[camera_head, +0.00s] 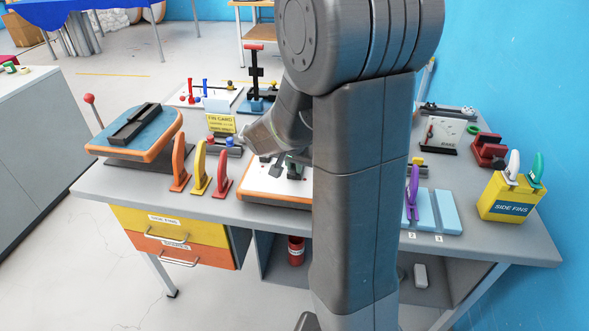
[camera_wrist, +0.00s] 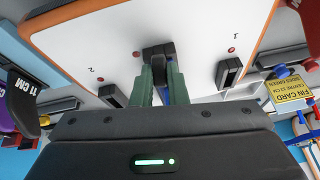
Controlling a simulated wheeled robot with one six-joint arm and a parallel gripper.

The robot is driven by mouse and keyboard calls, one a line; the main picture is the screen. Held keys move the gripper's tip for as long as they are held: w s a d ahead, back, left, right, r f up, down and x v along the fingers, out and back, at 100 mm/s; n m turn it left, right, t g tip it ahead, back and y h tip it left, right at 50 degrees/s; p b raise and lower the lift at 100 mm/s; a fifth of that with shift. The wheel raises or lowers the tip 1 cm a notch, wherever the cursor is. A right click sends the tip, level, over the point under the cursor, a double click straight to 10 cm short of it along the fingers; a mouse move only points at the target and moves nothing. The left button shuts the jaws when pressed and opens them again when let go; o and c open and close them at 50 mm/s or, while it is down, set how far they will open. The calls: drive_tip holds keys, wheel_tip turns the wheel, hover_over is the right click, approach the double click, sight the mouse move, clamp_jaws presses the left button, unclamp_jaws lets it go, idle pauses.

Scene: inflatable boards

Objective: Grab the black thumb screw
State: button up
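My gripper (camera_head: 285,168) is low over the white, orange-edged board (camera_head: 257,196), partly hidden behind my arm. In the wrist view its two green fingers (camera_wrist: 159,90) point at the middle black fitting (camera_wrist: 158,49) of the board (camera_wrist: 110,40). A narrow black piece (camera_wrist: 158,68) stands between the fingertips, with a bit of blue beside it. I cannot tell whether this piece is the black thumb screw, nor whether the fingers press on it.
Red, yellow and orange fins (camera_head: 200,168) stand left of the board. A purple fin (camera_head: 412,193) stands by the light-blue panels at right. A blue board (camera_head: 140,130) lies on a stand at left. A yellow side-fins box (camera_head: 508,200) is at far right.

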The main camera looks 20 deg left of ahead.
clamp_jaws()
